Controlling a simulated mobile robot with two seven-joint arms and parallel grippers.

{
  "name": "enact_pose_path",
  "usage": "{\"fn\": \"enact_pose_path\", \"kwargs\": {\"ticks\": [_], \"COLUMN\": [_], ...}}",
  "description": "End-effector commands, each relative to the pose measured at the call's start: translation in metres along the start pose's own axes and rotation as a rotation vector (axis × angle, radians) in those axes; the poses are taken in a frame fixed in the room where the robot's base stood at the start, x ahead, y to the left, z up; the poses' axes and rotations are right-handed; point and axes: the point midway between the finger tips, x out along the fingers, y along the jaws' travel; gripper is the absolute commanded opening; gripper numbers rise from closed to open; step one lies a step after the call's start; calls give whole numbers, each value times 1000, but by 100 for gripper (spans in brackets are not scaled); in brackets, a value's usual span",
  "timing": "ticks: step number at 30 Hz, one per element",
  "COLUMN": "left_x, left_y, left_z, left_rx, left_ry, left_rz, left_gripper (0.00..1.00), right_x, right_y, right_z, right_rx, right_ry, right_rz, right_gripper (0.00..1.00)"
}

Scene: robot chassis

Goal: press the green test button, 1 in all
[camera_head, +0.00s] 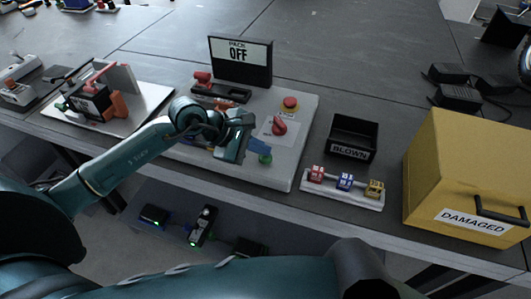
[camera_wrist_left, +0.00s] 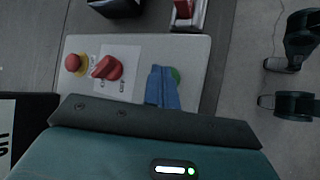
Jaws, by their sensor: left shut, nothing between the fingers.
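The green test button (camera_head: 265,159) sits at the front right of a pale control panel (camera_head: 299,142). In the left wrist view the green button (camera_wrist_left: 175,74) shows as a green edge beside my blue fingers. My left gripper (camera_head: 257,147) is shut and empty, with its fingertips over or just beside the button and hiding part of it. The left wrist view also shows its fingertips (camera_wrist_left: 162,72). I cannot tell whether they touch the button. My right gripper is not in view.
The panel also bears a red rotary knob (camera_head: 279,125) and a red stop button (camera_head: 291,103). A black "OFF" display (camera_head: 240,72) stands behind. To the right are a "BLOWN" bin (camera_head: 352,137), a fuse rack (camera_head: 340,198) and a yellow "DAMAGED" box (camera_head: 462,165).

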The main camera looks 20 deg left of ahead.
Motion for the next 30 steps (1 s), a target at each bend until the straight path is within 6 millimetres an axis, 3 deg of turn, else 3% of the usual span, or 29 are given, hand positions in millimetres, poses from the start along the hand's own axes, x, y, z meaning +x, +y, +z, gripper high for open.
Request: {"fn": "enact_pose_path", "kwargs": {"ticks": [30], "left_x": [-14], "left_y": [10], "left_z": [10], "left_rx": [0], "left_ry": [1], "left_rz": [-1], "left_gripper": [0], "right_x": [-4], "right_y": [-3], "right_z": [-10], "right_rx": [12], "right_ry": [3], "right_rz": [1], "right_gripper": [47]}}
